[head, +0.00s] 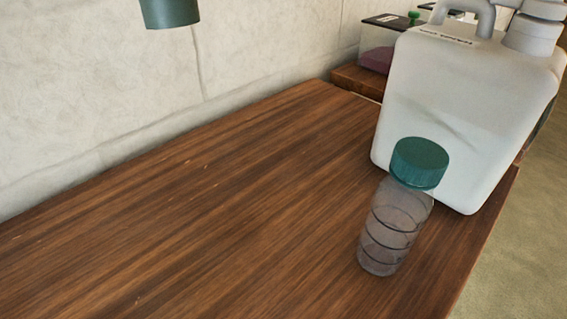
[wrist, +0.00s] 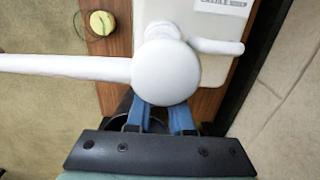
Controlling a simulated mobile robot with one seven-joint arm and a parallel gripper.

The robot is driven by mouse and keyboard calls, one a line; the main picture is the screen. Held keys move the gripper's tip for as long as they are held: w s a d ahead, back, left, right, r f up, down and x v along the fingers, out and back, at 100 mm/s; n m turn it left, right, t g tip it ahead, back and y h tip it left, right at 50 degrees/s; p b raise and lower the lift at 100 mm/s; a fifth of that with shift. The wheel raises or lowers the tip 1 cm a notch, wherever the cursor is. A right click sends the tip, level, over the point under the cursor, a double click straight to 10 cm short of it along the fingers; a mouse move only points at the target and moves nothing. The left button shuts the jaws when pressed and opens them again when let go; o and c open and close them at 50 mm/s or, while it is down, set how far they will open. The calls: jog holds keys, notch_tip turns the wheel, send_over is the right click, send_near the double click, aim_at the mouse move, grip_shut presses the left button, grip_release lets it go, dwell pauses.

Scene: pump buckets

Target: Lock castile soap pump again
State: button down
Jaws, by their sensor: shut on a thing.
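The castile soap container is a large white jug (head: 455,105) with a carry handle and small, unreadable lettering. It stands at the right side of the wooden table. The lower part of its white pump (head: 535,30) shows at the top right of the head view, cut off by the frame. In the wrist view the pump's round white head (wrist: 166,70) is seen from above, with its long spout (wrist: 60,66) pointing left. My gripper (wrist: 160,118) has its blue fingers shut on the pump, at the near edge of the head. The fingertips are hidden beneath the head.
A clear ribbed bottle with a teal cap (head: 419,162) stands in front of the jug. A clear box with a dark lid and green knob (head: 413,18) is behind it. A dark green cylinder (head: 170,10) shows at the top. The wooden table (head: 200,220) is bare at left.

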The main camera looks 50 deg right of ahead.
jog(key=c, duration=0.8)
grip_release()
notch_tip(320, 180, up, 8)
jog(key=p, duration=0.5)
jog(key=shift+f, duration=0.2)
jog(key=shift+s, duration=0.1)
